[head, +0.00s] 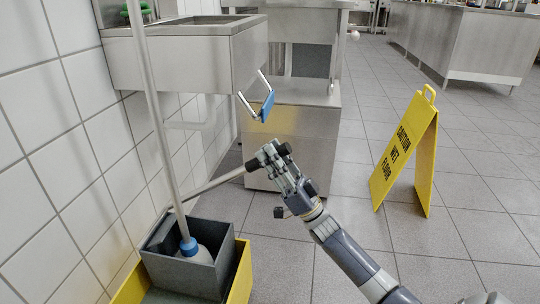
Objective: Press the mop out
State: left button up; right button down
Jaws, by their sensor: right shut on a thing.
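The mop stands head down in the grey wringer (217,276), its long pale pole (158,120) leaning slightly left and running out of the top of the view. The mop's blue collar (188,246) and part of its whitish head show inside the wringer; the rest is hidden by its walls. The wringer sits on the yellow bucket (243,272). Its metal lever (215,183) slants up to the right and ends in a black grip. My right gripper (266,161) is shut on that lever at the grip. My left gripper is not in view.
A steel cabinet (292,125) stands behind my gripper. A yellow wet-floor sign (405,150) stands right. Floor between is clear.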

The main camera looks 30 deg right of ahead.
jog(key=c, duration=1.3)
grip_release()
jog(key=v, duration=1.2)
jog(key=shift+s, duration=0.1)
jog(key=shift+r, duration=0.1)
